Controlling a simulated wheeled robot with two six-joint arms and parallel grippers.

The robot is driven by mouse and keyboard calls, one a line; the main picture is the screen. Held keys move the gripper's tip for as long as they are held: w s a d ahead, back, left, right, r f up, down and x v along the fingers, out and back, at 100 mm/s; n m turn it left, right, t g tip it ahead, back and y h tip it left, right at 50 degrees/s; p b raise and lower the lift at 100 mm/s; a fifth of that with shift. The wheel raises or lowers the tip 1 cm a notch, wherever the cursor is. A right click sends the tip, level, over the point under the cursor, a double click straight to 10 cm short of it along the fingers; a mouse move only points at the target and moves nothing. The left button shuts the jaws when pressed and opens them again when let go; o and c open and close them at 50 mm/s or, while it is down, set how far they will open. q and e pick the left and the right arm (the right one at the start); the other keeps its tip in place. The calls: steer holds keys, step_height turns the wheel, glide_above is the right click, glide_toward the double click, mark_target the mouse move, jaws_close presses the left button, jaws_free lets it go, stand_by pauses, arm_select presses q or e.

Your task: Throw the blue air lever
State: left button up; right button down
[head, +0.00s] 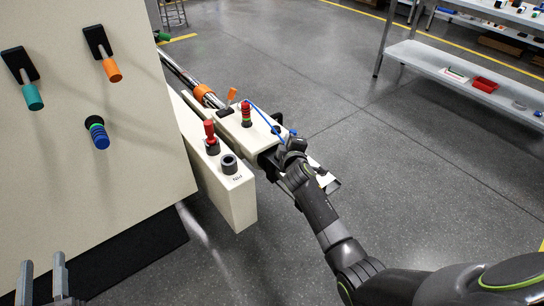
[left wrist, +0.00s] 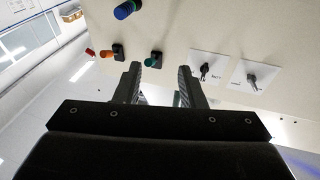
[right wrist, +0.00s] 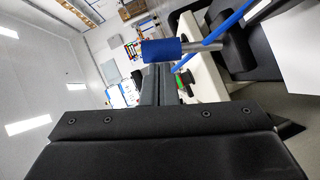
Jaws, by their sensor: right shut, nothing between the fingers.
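The blue air lever has a blue cylindrical grip on a metal rod. In the right wrist view the grip (right wrist: 161,50) lies crosswise just past the tips of my right gripper (right wrist: 158,70); I cannot tell whether they touch. In the head view a small bit of the blue lever (head: 293,133) shows above my right gripper (head: 289,146), which mostly hides it at the far end of the cream console. My right gripper is shut and empty. My left gripper (head: 43,266) is open and empty in front of the cream panel; its spread fingers also show in the left wrist view (left wrist: 160,75).
The cream console (head: 238,181) carries a red lever (head: 209,131), a red-green knob (head: 246,115) and an orange lever (head: 232,95). A blue hose (head: 262,112) arches over it. The panel (head: 140,150) has teal, orange and blue handles.

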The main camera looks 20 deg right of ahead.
steer(key=shift+w+d+m+p, duration=0.3)
steer(key=shift+d+p, duration=0.4)
steer(key=shift+p, duration=0.15)
arm_select(q)
steer(key=s+f+g, duration=0.2)
steer(key=f+g, duration=0.2)
steer(key=f, duration=0.3)
steer(key=s+d+f+n+g+h, duration=0.1)
steer(key=s+f+g, duration=0.2)
steer(key=f+g, duration=0.2)
steer(key=shift+f+h, duration=0.3)
steer(key=shift+f, duration=0.65)
arm_select(e)
steer(key=shift+d, duration=0.15)
arm_select(q)
steer(key=shift+s+d+g, duration=0.1)
steer(key=shift+g, duration=0.2)
